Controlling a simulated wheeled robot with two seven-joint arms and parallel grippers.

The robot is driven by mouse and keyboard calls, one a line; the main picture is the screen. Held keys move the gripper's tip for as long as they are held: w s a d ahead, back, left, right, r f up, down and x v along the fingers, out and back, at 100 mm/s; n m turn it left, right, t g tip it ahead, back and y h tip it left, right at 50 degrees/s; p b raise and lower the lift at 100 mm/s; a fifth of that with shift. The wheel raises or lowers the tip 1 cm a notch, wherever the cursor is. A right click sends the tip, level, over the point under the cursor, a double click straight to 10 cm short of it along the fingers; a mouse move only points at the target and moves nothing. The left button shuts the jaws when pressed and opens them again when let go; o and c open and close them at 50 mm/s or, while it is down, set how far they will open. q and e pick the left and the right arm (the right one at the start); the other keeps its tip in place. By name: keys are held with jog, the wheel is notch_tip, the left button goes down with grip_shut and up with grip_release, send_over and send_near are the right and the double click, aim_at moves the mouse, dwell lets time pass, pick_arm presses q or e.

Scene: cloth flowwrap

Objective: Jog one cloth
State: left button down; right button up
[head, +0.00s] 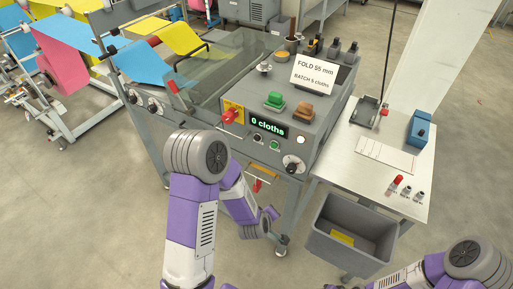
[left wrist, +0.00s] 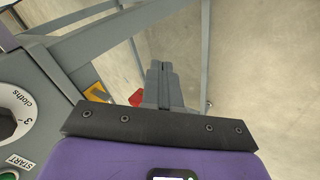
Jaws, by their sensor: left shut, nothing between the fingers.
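The cloth machine (head: 335,110) stands in the middle of the head view, with a green display (head: 269,127) reading "0 cloths". A dial (head: 293,164) is on the front panel; the left wrist view shows a dial marked "cloths" (left wrist: 12,122) and a green START button (left wrist: 10,174) at the left edge. My left gripper (left wrist: 168,75) is shut and empty below the panel, near a red part (left wrist: 136,98). In the head view my arm hides much of it. My right gripper is out of view.
A sign (head: 315,74) reads "FOLD 55 mm, BATCH 5 cloths". A grey bin (head: 345,240) stands below a side table (head: 415,155) holding a blue device (head: 420,128) and small red and grey items. Coloured cloth webs (head: 70,65) run at left. Floor is open at lower left.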

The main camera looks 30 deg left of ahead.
aim_at(257, 138)
pick_arm(q)
jog(key=w+a+r+n+t+y+b, duration=0.5)
jog(key=a+r+n+y+b, duration=0.15)
jog(key=r+n, duration=0.6)
jog(key=s+a+r+n+y+b, duration=0.2)
jog(key=a+r+n, duration=0.4)
jog(key=n, duration=0.5)
jog(key=shift+s+r+y, duration=0.5)
jog(key=shift+s+y, duration=0.2)
jog(key=shift+y, duration=0.55)
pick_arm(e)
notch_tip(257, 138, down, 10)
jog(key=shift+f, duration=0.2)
pick_arm(q)
jog(key=shift+a, duration=0.1)
jog(key=w+p, duration=0.1)
jog(key=w, duration=0.8)
jog(key=shift+d, duration=0.35)
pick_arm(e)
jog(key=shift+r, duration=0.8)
